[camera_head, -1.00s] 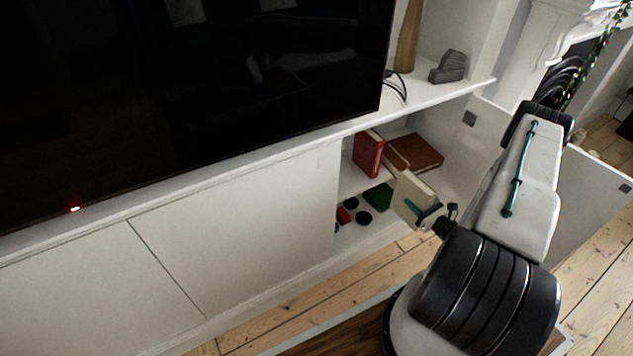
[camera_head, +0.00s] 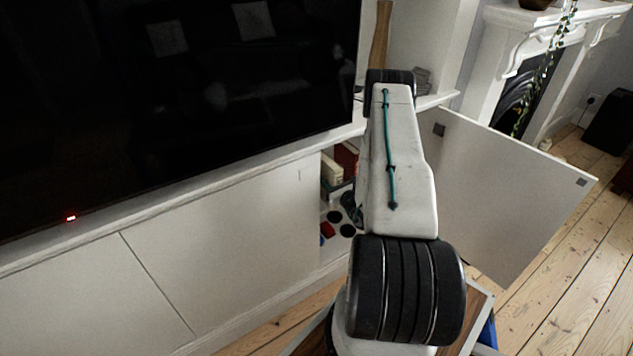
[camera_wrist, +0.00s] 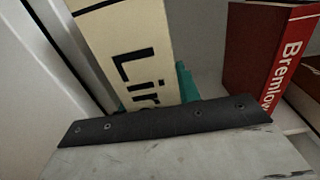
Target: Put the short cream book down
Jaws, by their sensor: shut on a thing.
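The short cream book (camera_wrist: 128,45) fills the upper left of the wrist view, its spine with black letters facing me. My gripper (camera_wrist: 152,98) is shut on it, and teal finger parts show at its sides. In the head view the cream book (camera_head: 331,173) is inside the open cabinet, partly hidden by my arm, left of a red book (camera_head: 346,157). The wrist view shows the red book (camera_wrist: 268,50) standing to the right, with a gap between them. Whether the cream book touches the shelf cannot be told.
A pale cabinet wall (camera_wrist: 40,75) runs close to the left of the held book. Dark round items (camera_head: 347,230) and a small red item (camera_head: 327,230) lie on the lower level. The open cabinet door (camera_head: 500,190) stands to the right of my arm.

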